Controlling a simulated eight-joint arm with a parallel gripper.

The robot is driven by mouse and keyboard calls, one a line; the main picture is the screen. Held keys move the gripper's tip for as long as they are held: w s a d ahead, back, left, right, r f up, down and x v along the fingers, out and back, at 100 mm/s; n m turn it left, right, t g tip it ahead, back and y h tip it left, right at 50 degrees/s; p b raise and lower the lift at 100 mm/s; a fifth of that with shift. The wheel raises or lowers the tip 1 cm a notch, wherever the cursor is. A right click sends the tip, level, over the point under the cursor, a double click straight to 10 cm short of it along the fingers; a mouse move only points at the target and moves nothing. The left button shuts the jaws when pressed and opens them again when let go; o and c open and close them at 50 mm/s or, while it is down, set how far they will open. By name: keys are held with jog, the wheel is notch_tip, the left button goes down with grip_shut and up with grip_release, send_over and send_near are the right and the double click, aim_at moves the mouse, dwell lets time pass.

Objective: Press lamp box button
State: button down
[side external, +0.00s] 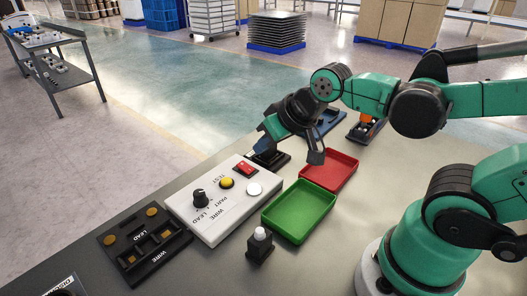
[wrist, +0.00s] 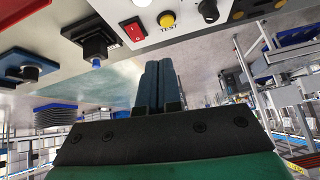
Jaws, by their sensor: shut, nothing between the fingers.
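A white box (side external: 215,205) lies on the bench with a red rocker switch (side external: 245,168), a yellow button (side external: 226,183) marked TEST, a white round dome (side external: 254,189) and a black knob (side external: 200,196). The wrist view, seen upside down, shows the red switch (wrist: 132,29) and yellow button (wrist: 167,19) at the top. A small black block with a white top (side external: 260,234) stands in front of the box; I cannot tell whether it is the lamp box. My gripper (side external: 262,146) is shut and empty beyond the red-switch end of the white box. Its closed fingers (wrist: 158,85) touch no button.
A green tray (side external: 298,234) and a red tray (side external: 345,172) lie right of the white box. A black fixture (wrist: 95,40) sits beyond its red-switch end. A black holder marked LEAD and WIRE (side external: 121,243) is left.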

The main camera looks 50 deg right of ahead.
jog(key=shift+s+d+n, duration=0.15)
jog(key=shift+s+n, duration=0.55)
jog(key=shift+s, duration=0.35)
notch_tip(320, 180, up, 4)
jog(key=n+g, duration=0.7)
jog(key=n, duration=1.1)
send_over(227, 180)
jog(key=shift+f, duration=0.1)
notch_tip(227, 180, down, 14)
